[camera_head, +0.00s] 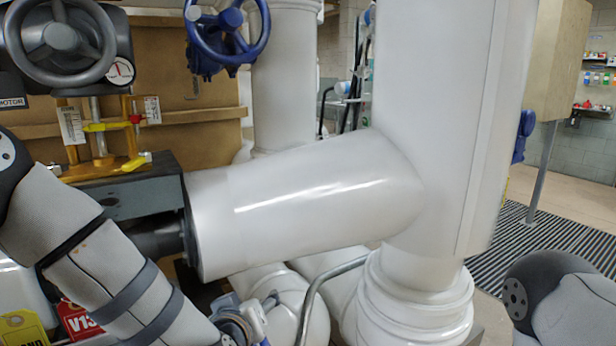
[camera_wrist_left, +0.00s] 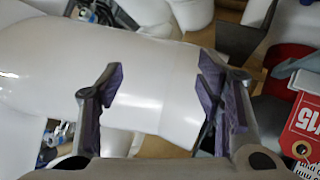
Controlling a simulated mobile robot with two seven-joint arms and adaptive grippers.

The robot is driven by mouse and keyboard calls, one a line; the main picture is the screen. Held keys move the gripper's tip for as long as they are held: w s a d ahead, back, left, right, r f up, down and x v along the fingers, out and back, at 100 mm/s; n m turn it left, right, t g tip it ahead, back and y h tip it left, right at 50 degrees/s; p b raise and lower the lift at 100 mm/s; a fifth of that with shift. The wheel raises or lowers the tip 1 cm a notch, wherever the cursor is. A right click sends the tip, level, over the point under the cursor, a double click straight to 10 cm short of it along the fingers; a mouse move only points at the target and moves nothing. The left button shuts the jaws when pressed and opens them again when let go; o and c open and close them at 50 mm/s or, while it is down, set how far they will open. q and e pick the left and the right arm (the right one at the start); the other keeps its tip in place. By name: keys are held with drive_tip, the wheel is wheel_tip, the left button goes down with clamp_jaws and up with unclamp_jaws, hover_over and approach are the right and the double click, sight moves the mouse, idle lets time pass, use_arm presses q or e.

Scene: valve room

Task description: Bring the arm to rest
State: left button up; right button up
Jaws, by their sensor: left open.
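My left gripper (camera_wrist_left: 160,88) shows in the left wrist view, its two purple-padded fingers spread apart with nothing between them. Behind the fingers is a thick white pipe (camera_wrist_left: 95,65); whether a finger touches it I cannot tell. In the head view my left arm comes in from the left and slants down past the bottom edge, so its gripper is out of that picture. Part of my right arm shows at the lower right corner of the head view; its gripper is not in sight.
A large white pipe branch (camera_head: 300,200) joins a thick upright pipe (camera_head: 435,120) ahead. A grey handwheel (camera_head: 60,40) and blue handwheel (camera_head: 228,30) are at upper left. Red tag (camera_head: 77,318) and yellow tag (camera_head: 22,328) hang near my left arm. Striped floor grating (camera_head: 550,240) lies right.

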use_arm(q)
drive_tip(key=s+a+f+m+g, duration=0.2)
drive_tip(key=s+f+g, duration=0.2)
drive_tip(key=s+f, duration=0.5)
drive_tip(key=s+a+f+m+g, duration=0.1)
drive_tip(key=s+a+f+g, duration=0.2)
drive_tip(key=s+f, duration=0.65)
drive_tip(key=s+a+f+g, duration=0.2)
drive_tip(key=s+a+g, duration=0.1)
drive_tip(key=s, duration=0.8)
drive_tip(key=s+a+f+m+g, duration=0.1)
drive_tip(key=s+a+g, duration=0.2)
drive_tip(key=s, duration=0.9)
drive_tip(key=shift+a+f+g, duration=0.35)
drive_tip(key=shift+a+g, duration=0.05)
drive_tip(key=shift+a, duration=0.2)
